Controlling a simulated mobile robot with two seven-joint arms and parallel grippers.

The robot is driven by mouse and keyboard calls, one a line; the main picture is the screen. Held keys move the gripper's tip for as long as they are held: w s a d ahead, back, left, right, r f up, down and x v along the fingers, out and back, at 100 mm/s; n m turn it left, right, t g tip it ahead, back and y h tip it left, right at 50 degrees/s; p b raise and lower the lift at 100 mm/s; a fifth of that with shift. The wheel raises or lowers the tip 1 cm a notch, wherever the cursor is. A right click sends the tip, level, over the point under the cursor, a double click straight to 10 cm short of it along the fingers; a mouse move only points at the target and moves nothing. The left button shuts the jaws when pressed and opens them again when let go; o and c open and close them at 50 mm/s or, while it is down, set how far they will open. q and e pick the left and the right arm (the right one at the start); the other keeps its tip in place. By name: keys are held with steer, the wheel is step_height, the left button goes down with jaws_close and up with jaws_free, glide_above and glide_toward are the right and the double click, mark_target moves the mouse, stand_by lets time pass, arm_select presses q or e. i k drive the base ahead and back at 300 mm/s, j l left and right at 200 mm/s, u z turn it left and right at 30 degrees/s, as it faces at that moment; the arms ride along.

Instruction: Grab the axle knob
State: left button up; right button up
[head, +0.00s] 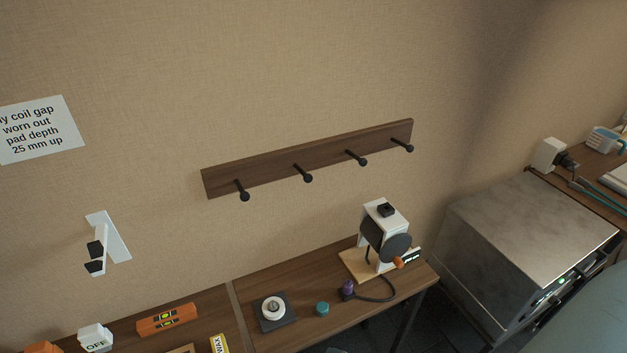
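A white-framed device (384,236) with a dark round disc stands on a light wooden base on the right part of the table. A small orange knob (398,262) sticks out at the lower front of the disc; it looks like the axle knob, but I cannot be sure. A small teal round cap (322,309) lies loose on the table left of the device. A purple plug-like piece (348,288) lies between them, with a dark cable running from it. Neither of my grippers is in view.
A white ring-shaped piece (273,308) sits on a dark square plate. An orange level (168,319) and a white OFF block (95,338) lie at left. A peg rail (310,160) and a white bracket (110,240) are on the wall. A metal cabinet (530,250) stands right, beyond a gap.

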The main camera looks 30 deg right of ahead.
mark_target(321, 307)
steer(key=z, duration=1.1)
